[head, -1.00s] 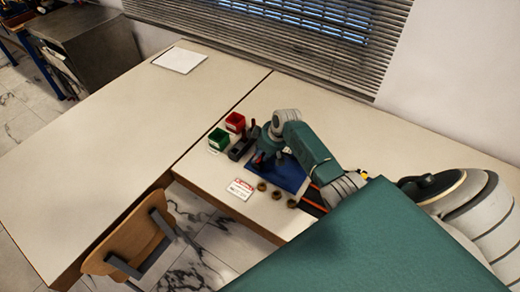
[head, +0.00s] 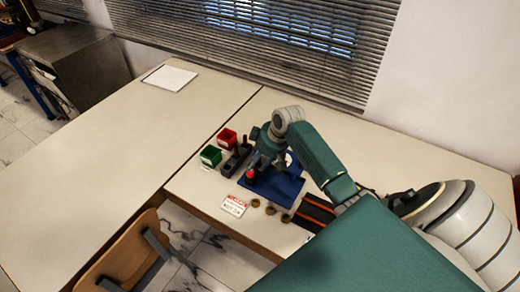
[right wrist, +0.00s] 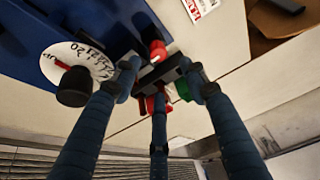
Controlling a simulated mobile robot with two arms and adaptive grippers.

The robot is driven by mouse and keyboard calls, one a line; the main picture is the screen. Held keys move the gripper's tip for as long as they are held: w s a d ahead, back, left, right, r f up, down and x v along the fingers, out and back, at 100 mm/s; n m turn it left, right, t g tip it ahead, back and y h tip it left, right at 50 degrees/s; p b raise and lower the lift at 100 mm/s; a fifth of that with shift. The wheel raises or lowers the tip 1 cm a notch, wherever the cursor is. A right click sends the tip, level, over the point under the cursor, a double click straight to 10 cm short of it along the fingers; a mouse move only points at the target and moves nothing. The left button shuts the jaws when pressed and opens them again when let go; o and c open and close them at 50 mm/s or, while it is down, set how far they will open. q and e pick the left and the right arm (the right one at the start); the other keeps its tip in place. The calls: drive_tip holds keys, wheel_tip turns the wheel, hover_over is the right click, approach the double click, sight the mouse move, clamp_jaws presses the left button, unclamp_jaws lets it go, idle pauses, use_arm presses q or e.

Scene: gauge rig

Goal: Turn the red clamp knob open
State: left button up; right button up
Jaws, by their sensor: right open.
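The red clamp knob (head: 250,174) sits at the front-left of the blue gauge rig base (head: 285,190). In the right wrist view the red knob (right wrist: 157,50) shows just past my fingertips, near the gap between two fingers. My right gripper (head: 263,158) is over the rig, beside the knob; its three fingers (right wrist: 159,75) are spread open, with nothing held. Whether a finger touches the knob I cannot tell. The white gauge dial (right wrist: 82,62) with a black knob (right wrist: 74,88) is partly seen; my arm partly hides it in the head view. My left gripper is not in view.
A red bin (head: 227,137) and a green bin (head: 211,156) stand left of the rig, next to a dark holder (head: 236,160). A red-and-white card (head: 239,204) and brass-coloured rings (head: 270,210) lie in front. The left table (head: 110,140) is mostly clear.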

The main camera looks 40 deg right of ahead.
drive_tip(key=shift+v, duration=1.65)
